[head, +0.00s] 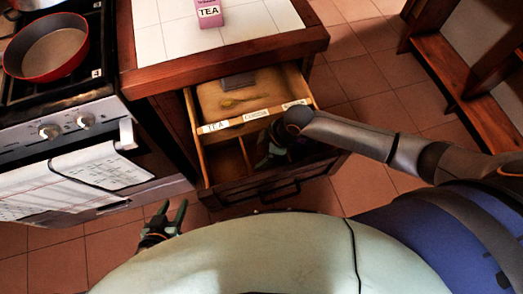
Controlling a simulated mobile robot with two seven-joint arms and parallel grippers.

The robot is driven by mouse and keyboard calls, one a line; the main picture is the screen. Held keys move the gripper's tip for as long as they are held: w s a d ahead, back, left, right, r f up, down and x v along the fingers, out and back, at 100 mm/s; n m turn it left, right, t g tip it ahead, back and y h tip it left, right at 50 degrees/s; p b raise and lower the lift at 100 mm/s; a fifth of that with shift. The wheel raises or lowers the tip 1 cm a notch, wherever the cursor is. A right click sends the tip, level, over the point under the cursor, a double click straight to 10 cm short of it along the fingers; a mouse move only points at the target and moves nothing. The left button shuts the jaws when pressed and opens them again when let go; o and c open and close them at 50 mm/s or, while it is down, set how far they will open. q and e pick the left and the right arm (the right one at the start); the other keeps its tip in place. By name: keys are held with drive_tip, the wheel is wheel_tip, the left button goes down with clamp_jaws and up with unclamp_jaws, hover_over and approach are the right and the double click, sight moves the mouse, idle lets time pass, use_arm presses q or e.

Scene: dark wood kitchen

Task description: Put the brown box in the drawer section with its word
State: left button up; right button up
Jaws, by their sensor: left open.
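The drawer (204,168) under the counter is pulled open. A light strip across it carries a TEA label (215,127), a middle label (256,115) too small to read surely, and a third label (297,103) at the right. Below the strip, thin dividers part the drawer into sections. My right gripper (268,158) is down inside the drawer toward its right side, under my arm; its fingers are dark and hard to make out. I cannot make out a brown box; the arm hides part of the drawer. My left gripper (162,220) is open and empty, left of the drawer.
A pink box (210,12) labelled TEA stands on the white-tiled counter (258,22). A tan board (215,95) with a small spoon-like object lies behind the label strip. A stove with a red pan (48,50) and a hanging towel (75,180) is at the left. Wooden shelves stand at the right.

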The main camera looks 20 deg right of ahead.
drive_tip(key=o, duration=1.2)
drive_tip(key=shift+f, duration=0.1)
drive_tip(key=shift+o, duration=0.2)
drive_tip(key=shift+r, duration=0.25)
drive_tip(key=p+v, duration=0.2)
drive_tip(key=v, duration=1)
